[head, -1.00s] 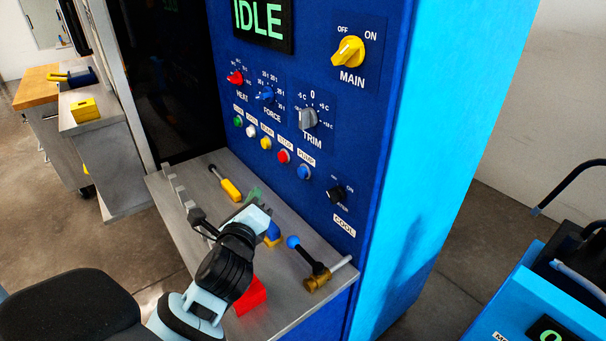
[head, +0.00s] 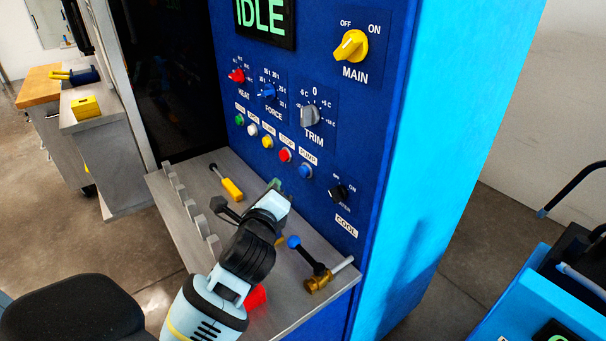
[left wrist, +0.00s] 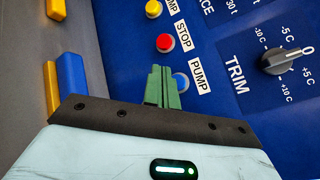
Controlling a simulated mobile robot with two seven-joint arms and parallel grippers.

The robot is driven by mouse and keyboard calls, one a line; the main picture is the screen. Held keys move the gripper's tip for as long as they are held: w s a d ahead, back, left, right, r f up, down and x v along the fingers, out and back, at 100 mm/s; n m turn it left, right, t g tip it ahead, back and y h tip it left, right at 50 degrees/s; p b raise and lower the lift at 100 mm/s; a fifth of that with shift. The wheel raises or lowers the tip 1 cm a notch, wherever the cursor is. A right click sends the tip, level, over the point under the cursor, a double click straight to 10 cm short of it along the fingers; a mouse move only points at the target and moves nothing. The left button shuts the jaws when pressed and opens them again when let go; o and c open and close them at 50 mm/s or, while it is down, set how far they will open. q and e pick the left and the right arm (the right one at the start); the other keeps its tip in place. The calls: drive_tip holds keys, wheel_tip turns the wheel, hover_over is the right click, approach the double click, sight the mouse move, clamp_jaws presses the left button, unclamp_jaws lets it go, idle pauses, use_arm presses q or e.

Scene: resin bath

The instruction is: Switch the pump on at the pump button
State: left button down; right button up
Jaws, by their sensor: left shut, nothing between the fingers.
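The pump button (head: 305,171) is a round blue button at the right end of the button row on the dark blue panel, under the PUMP label (head: 309,157). In the left wrist view the pump button (left wrist: 181,82) is partly hidden behind the green fingers. My left gripper (head: 277,184) is shut and empty, in front of the panel, a little left of and below the button in the head view. In the left wrist view its fingertips (left wrist: 161,70) overlap the button's left side; I cannot tell whether they touch. My right gripper is not in view.
The red STOP button (head: 285,155) is just left of the pump button. The black COOL switch (head: 338,192) is to its lower right. A shelf (head: 185,180) below holds a yellow-handled tool (head: 231,188) and a brass valve with a blue knob (head: 318,283). The display (head: 264,20) reads IDLE.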

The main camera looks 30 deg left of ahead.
sight(305, 171)
use_arm(q)
drive_tip(key=w, duration=0.1)
drive_tip(key=w+d, duration=0.1)
drive_tip(key=w, duration=0.2)
drive_tip(key=shift+d, duration=0.35)
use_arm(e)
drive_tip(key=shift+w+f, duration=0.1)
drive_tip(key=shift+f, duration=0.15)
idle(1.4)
use_arm(q)
drive_tip(key=shift+w, duration=0.2)
drive_tip(key=shift+w+d, duration=0.15)
drive_tip(key=shift+w, duration=0.1)
drive_tip(key=shift+w+d, duration=0.2)
drive_tip(key=shift+w, duration=0.3)
idle(1.1)
drive_tip(key=shift+s, duration=0.1)
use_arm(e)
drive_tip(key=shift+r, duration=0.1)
use_arm(q)
drive_tip(key=shift+s+a, duration=0.35)
drive_tip(key=shift+s, duration=0.45)
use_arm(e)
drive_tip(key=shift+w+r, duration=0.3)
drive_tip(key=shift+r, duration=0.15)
